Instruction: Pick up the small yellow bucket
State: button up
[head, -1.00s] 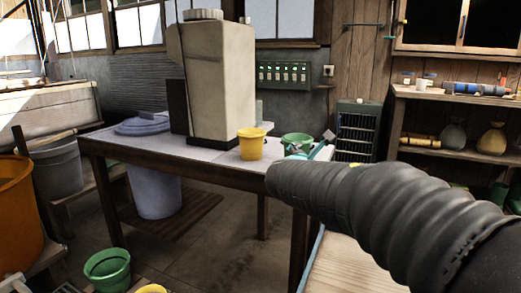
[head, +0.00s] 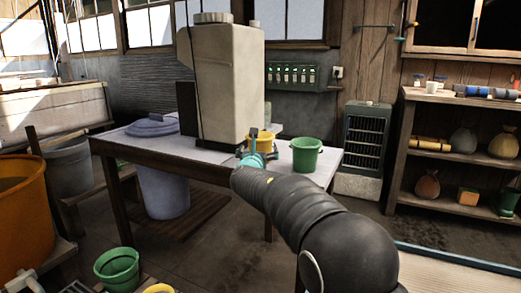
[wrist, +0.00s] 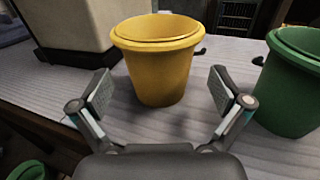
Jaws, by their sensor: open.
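The small yellow bucket (wrist: 160,78) stands upright on the table in the wrist view, just beyond and between my open fingers. My gripper (wrist: 158,95) is open and empty, with one finger on each side of the bucket's near face. In the head view the yellow bucket (head: 264,143) is partly hidden behind my gripper (head: 258,148).
A green bucket (wrist: 291,85) stands close to the right of my right finger; it also shows in the head view (head: 306,155). A large beige container (head: 222,80) stands to the left on the table (head: 210,160). Shelves (head: 455,150) are at the right.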

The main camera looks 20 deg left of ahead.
jog(key=shift+p+x, duration=1)
jog(key=shift+x, duration=1.8)
jog(key=shift+f, duration=0.1)
jog(key=shift+a, duration=0.1)
jog(key=c, duration=1)
